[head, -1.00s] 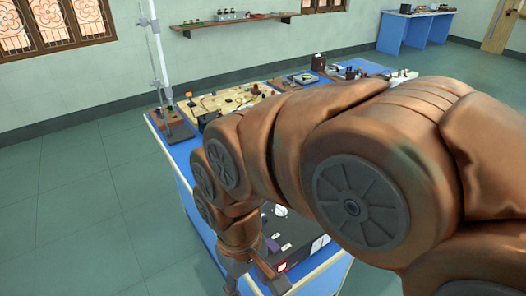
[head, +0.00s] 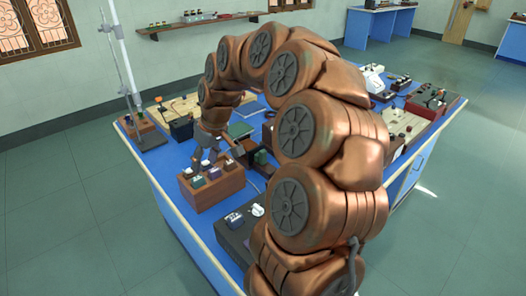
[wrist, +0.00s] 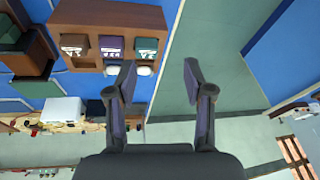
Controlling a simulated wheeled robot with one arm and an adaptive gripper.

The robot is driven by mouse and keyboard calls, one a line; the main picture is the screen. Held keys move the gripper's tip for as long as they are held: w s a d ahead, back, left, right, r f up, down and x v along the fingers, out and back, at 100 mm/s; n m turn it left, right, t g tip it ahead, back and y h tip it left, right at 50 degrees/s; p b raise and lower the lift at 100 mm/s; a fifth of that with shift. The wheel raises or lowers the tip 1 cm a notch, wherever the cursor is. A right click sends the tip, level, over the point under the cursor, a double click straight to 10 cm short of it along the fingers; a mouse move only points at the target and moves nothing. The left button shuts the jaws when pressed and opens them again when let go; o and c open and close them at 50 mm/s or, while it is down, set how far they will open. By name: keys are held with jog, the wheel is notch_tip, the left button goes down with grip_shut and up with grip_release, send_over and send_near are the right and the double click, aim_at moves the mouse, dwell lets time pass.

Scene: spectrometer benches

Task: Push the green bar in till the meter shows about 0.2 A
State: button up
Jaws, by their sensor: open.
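A green bar (wrist: 147,47) sits in a wooden holder (wrist: 80,12), at its right end in the wrist view, beside a purple and a brown bar. The same green bar (head: 198,183) is at the left end of the holder in the head view. My gripper (wrist: 158,68) is open and empty, its fingers apart. In the wrist view the left fingertip overlaps the holder's edge near the white knobs; I cannot tell whether it touches. In the head view my gripper (head: 207,157) is just behind the holder. I cannot make out a meter reading.
A black box (head: 258,228) with a white knob stands in front of the holder. A rod stand (head: 150,138) is at the far left corner of the blue bench. More apparatus crowds the bench behind and right of my arm. The floor left of the bench is clear.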

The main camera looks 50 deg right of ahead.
jog(key=w+d+f+m+t, duration=0.1)
jog(key=d, duration=0.5)
jog(key=w+d+f, duration=0.2)
jog(key=d, duration=0.5)
jog(key=m+h, duration=0.1)
jog(key=h, duration=0.1)
send_near(263, 151)
notch_tip(263, 151, down, 2)
jog(key=shift+t, duration=0.3)
jog(key=shift+p+x, duration=1.35)
jog(key=shift+x, duration=2.85)
jog(key=shift+w+d, duration=0.15)
grip_shut()
